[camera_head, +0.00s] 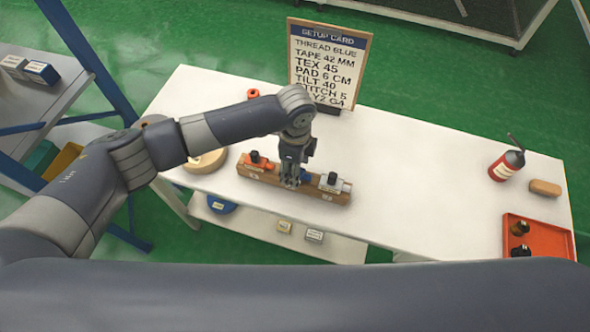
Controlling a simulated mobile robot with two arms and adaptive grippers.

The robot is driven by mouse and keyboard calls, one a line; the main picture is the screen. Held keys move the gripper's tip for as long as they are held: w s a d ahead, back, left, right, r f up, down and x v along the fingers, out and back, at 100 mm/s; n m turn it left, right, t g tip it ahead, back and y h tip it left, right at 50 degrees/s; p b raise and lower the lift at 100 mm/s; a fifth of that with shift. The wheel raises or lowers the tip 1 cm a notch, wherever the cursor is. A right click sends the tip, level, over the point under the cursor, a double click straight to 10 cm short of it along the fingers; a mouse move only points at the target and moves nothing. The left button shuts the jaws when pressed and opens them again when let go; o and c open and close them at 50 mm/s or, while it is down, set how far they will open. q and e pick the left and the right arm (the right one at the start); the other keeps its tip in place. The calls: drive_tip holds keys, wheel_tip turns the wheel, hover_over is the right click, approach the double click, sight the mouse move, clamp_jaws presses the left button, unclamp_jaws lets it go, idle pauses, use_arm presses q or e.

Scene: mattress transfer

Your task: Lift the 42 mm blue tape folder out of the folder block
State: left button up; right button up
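The folder block (318,193) is a long wooden bar near the front edge of the white table. An orange folder (262,164) with a dark knob sits at its left end, and a pale grey folder (335,185) with a dark knob at its right end. A blue piece (306,175) shows between them, mostly hidden by my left gripper (290,184). That gripper points down at the middle of the block, its fingers at the blue piece. Whether they are closed on it cannot be told. The size labels are too small to read. My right gripper is out of view.
A setup card (328,62) at the back reads thread blue, tape 42 mm. A round wooden piece (207,161) lies left of the block. A red bottle (506,164), a brown block (545,188) and an orange tray (552,238) are at right. The table's middle right is clear.

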use_arm(q)
clamp_jaws()
wheel_tip(320, 180, up, 10)
drive_tip(key=shift+b, duration=0.9)
